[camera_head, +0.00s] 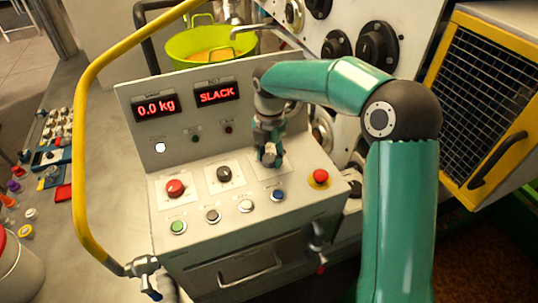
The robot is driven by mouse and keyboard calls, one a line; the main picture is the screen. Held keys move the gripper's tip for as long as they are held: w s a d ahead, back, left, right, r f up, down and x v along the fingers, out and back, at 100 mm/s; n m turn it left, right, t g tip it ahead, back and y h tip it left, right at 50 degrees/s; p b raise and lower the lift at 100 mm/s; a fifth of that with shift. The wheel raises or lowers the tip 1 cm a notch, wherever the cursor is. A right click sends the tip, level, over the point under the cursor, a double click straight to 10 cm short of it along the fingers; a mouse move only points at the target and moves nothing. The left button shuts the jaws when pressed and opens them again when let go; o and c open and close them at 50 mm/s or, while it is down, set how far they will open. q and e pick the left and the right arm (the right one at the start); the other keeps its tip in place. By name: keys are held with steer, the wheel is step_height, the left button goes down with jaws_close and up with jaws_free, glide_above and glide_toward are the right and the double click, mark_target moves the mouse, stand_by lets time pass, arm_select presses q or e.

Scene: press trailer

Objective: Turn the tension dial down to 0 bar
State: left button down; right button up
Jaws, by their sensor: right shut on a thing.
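The grey control console (285,228) stands in front of me. My right gripper (270,160) points down at the third knob position on its sloped panel, at the right of the row. It is shut on a dial there, which the fingers mostly hide, so I cannot read its setting. A red knob (175,189) and a black knob (224,174) sit to its left. One red display (156,106) reads 0.0 kg and another (217,93) reads SLACK. My left gripper is not in view.
A red emergency button (320,178) is right of the gripper, and several push buttons line the front, including a green one (178,227). A yellow rail (82,130) curves along the left. A green basin (210,45) is behind, and a mesh guard (486,92) is at right.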

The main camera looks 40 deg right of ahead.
mark_target(269, 156)
steer(key=shift+w+d+r+n, duration=0.1)
steer(key=shift+n, duration=0.55)
steer(key=shift+w+r+n, duration=0.1)
steer(key=shift+n, duration=0.55)
steer(key=o, duration=1)
steer(key=shift+o, duration=0.7)
steer(key=shift+s+f, duration=0.1)
step_height(269, 156, up, 12)
